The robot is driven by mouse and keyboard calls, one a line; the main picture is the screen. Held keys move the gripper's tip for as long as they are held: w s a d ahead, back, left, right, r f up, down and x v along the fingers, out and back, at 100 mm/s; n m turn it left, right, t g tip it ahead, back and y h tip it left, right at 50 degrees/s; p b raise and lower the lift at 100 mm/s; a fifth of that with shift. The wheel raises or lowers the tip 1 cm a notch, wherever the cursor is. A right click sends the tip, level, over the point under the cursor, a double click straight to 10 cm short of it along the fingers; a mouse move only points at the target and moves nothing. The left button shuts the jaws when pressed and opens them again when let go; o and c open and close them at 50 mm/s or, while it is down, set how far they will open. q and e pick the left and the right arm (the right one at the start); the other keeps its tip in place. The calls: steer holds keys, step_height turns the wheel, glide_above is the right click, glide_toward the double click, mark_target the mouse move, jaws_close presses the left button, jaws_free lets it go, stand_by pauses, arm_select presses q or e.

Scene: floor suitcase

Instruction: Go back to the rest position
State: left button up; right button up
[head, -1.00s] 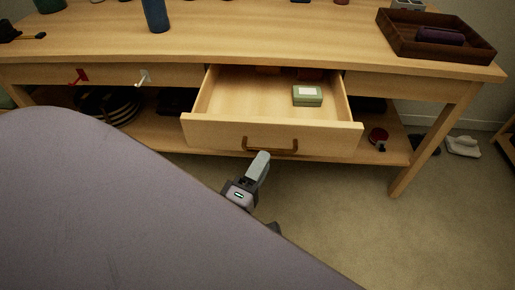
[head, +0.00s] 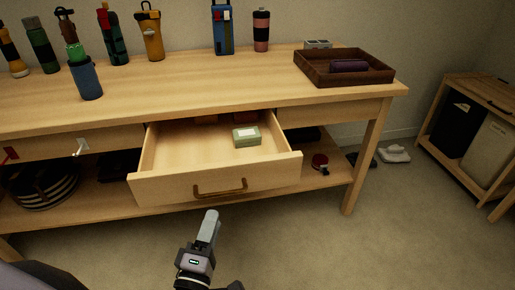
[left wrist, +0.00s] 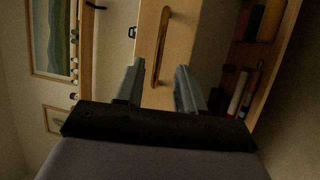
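My left gripper (head: 210,228) is in front of and below the open drawer (head: 170,187), apart from its brown handle (head: 220,188). In the left wrist view its two fingers (left wrist: 158,82) are spread with nothing between them. The handle also shows in that view (left wrist: 161,45), beyond the fingertips. A small green box with a pale label (head: 246,136) lies in the drawer. My right gripper is not clearly seen; a dark piece at the bottom edge cannot be made out.
The wooden table (head: 190,85) bears several bottles at the back and a dark brown tray (head: 390,77) at the right. A lower shelf (head: 100,200) holds a striped round item (head: 42,188). A bin cabinet (head: 455,80) stands at the far right. The carpet (head: 330,245) in front is clear.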

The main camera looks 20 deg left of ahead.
arm_select(q)
steer(key=s+d+f+m+g+h, duration=0.25)
steer(key=s+f+m+g, duration=0.2)
steer(key=m, duration=0.65)
steer(key=s+d+f+m+g+h, duration=0.25)
steer(key=s+f+m+g, duration=0.2)
steer(key=m, duration=0.55)
step_height(320, 180, up, 14)
steer(key=s+a+p, duration=0.1)
steer(key=a+p, duration=0.1)
steer(key=p, duration=1.7)
steer(key=shift+a, duration=0.3)
arm_select(e)
step_height(320, 180, up, 15)
steer(key=s+d, duration=0.1)
steer(key=d, duration=0.1)
steer(key=shift+s+h, duration=0.25)
steer(key=shift+h, duration=0.05)
arm_select(q)
steer(key=shift+r, duration=0.15)
arm_select(e)
steer(key=shift+r, duration=0.2)
